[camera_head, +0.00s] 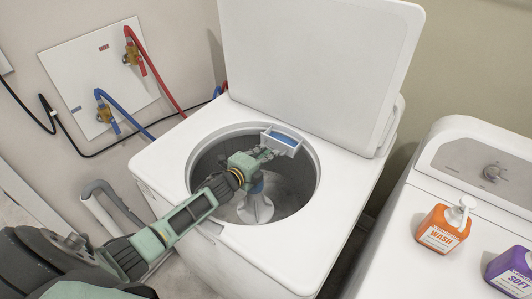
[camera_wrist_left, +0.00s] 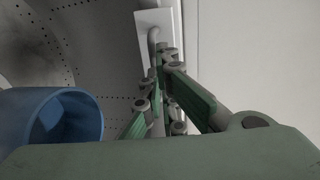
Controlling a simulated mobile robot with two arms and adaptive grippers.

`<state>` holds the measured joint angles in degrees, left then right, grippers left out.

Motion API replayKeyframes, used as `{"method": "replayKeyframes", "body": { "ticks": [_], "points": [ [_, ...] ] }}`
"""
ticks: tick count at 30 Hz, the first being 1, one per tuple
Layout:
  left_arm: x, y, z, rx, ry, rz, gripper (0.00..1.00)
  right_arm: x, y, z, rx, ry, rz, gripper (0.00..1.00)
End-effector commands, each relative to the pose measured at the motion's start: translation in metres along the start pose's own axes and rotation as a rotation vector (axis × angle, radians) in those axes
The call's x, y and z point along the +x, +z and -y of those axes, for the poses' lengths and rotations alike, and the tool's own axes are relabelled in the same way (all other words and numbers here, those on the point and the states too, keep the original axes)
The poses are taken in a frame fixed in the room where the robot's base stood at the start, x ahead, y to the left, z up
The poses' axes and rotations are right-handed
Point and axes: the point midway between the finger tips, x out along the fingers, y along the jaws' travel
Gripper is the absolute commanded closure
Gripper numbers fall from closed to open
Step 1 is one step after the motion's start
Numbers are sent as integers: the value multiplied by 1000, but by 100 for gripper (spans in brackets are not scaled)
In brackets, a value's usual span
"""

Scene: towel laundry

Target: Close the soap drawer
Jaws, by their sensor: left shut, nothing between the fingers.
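The soap drawer (camera_head: 282,141) is a small white tray with blue inside, sticking out over the back right of the washer's tub opening. In the left wrist view the white drawer front (camera_wrist_left: 157,28) shows just past the fingertips. My left gripper (camera_head: 267,153) is shut and empty, with its fingertips at the drawer's front left side. They look close to or against the drawer; whether they touch it I cannot tell. The gripper also shows in the left wrist view (camera_wrist_left: 162,75). My right gripper is not in view.
The white washer (camera_head: 245,240) has its lid (camera_head: 320,65) raised at the back. Its tub holds a white agitator (camera_head: 254,208) with a blue top (camera_wrist_left: 60,115). A second machine (camera_head: 395,220) at right carries an orange wash bottle (camera_head: 440,229) and a purple bottle (camera_head: 512,268).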

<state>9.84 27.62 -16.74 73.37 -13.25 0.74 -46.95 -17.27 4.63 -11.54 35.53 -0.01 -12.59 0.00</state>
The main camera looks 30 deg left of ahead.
Motion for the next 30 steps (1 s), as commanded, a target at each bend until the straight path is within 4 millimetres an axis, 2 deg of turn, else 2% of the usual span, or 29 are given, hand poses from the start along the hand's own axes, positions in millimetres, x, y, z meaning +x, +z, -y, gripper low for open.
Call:
{"method": "replayKeyframes", "body": {
  "ticks": [10, 21, 24, 30],
  "points": [
    [5, 0, -1, 0, 0, 0, 100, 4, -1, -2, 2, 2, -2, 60],
    [64, -1, 10, 1, -1, 0, 100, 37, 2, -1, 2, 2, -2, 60],
    [72, -1, 14, 0, 0, 0, 100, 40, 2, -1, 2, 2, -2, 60],
    [74, 0, 17, -1, -2, 1, 100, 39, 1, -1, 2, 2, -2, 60]
  ]
}}
